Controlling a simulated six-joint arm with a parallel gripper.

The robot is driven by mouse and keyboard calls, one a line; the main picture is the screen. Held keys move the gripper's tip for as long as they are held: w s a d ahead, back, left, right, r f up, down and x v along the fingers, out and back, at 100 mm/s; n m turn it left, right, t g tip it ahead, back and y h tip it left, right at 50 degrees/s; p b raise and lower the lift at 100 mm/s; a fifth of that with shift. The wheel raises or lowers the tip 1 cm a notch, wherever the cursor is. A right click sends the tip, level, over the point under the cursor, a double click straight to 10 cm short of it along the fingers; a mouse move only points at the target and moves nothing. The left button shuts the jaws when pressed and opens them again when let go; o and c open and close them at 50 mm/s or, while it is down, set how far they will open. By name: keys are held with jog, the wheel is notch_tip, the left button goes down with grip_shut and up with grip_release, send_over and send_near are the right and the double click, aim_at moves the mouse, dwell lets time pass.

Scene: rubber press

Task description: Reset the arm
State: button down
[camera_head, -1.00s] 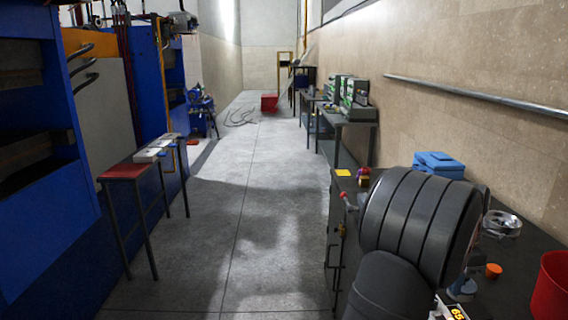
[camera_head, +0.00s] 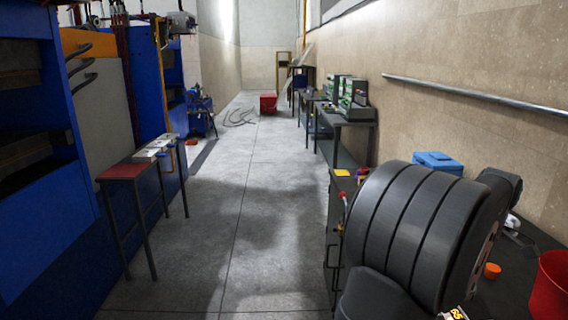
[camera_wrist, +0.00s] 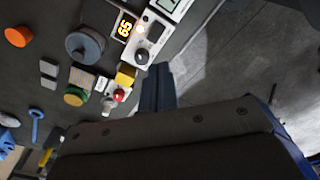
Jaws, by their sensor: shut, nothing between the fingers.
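My gripper (camera_wrist: 158,82) shows in the wrist view, its two dark fingers together with nothing between them. It is above the dark bench top, close to a control box (camera_wrist: 148,38) and a yellow block (camera_wrist: 125,75). In the head view my black ribbed arm fills the lower right over the bench and hides much of its top. My gripper cannot be made out in the head view.
The bench holds a blue box (camera_head: 438,163), an orange cap (camera_head: 491,270), a red bin (camera_head: 551,287) and a yellow pad (camera_head: 342,172). A lit display (camera_wrist: 125,27) and a red button (camera_wrist: 119,95) lie near the gripper. A red-topped stand (camera_head: 127,171) is left; the middle floor is clear.

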jog(key=f+m, duration=0.1)
jog(key=m, duration=0.2)
jog(key=s+f+m+t, duration=0.1)
jog(key=f+m, duration=0.1)
jog(key=m, duration=0.1)
jog(key=f+m+t, duration=0.1)
jog(key=f+m, duration=0.1)
jog(key=m, duration=0.1)
jog(key=shift+s+a+f+m, duration=0.1)
jog(key=shift+s+m, duration=0.1)
jog(key=shift+m, duration=0.1)
dwell(0.3)
jog(key=c, duration=2.2)
grip_release()
jog(key=c, duration=1.1)
grip_release()
jog(key=o, duration=1.1)
jog(key=w+r+t, duration=0.1)
jog(key=w+r, duration=0.2)
jog(key=w, duration=0.5)
jog(key=shift+d, duration=0.45)
jog(key=w+a+r+t, duration=0.1)
jog(key=w+r, duration=0.3)
jog(key=w, duration=0.6)
jog(key=x, duration=1)
